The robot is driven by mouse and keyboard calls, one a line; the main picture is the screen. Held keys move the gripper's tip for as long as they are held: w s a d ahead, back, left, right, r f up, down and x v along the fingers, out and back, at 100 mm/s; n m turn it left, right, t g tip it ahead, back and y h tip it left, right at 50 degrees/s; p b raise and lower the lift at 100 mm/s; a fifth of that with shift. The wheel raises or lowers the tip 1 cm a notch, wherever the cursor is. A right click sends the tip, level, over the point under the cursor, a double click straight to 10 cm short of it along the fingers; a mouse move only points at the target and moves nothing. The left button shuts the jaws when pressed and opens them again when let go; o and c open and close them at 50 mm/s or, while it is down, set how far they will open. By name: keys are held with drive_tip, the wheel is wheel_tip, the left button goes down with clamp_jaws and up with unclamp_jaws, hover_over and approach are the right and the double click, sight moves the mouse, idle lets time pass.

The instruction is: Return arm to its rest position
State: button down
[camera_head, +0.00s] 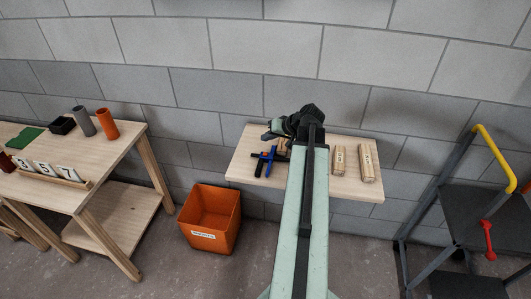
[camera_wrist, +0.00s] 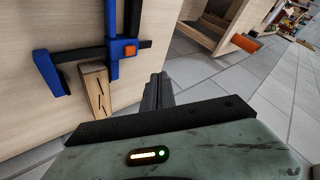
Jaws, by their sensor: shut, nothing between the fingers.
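My arm reaches forward in the head view over a pale wooden shelf (camera_head: 236,167) fixed at the block wall, its wrist bent to the left at the far end. My gripper (camera_wrist: 160,80) shows in the wrist view as two dark fingers shut together with nothing between them. A blue and black clamp (camera_head: 265,162) lies on the shelf just below the wrist; it also shows in the wrist view (camera_wrist: 116,47). A short wooden batten (camera_wrist: 97,90) lies beside the clamp, apart from my fingers. My arm hides the middle of the shelf.
Two wooden battens (camera_head: 368,163) lie on the shelf right of my arm. An orange bin (camera_head: 209,215) stands on the floor at left. A workbench (camera_head: 107,165) with cups and number cards is further left. A step ladder with a yellow rail (camera_head: 497,155) stands at right.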

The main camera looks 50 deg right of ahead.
drive_tip(key=shift+s, duration=0.1)
idle(0.4)
drive_tip(key=w+a+f+n+g+y, duration=0.15)
drive_tip(key=w+a, duration=0.35)
drive_tip(key=a, duration=0.5)
drive_tip(key=w+a+n+g+y, duration=0.1)
drive_tip(key=w+a+n, duration=0.25)
drive_tip(key=a, duration=0.75)
drive_tip(key=w+a+n+g+y, duration=0.1)
drive_tip(key=w+a, duration=0.4)
drive_tip(key=a, duration=0.5)
drive_tip(key=s+a+f+n+g, duration=0.2)
drive_tip(key=a, duration=0.6)
drive_tip(key=s+a+f+n+g, duration=0.1)
drive_tip(key=a+f, duration=0.1)
drive_tip(key=a, duration=0.7)
drive_tip(key=s+d+f+m+g+h, duration=0.1)
drive_tip(key=s+d+g+h, duration=0.1)
drive_tip(key=s+h, duration=0.2)
drive_tip(key=s, duration=0.3)
drive_tip(key=shift+f+m+g+h, duration=0.3)
drive_tip(key=shift+f+g+h, duration=0.05)
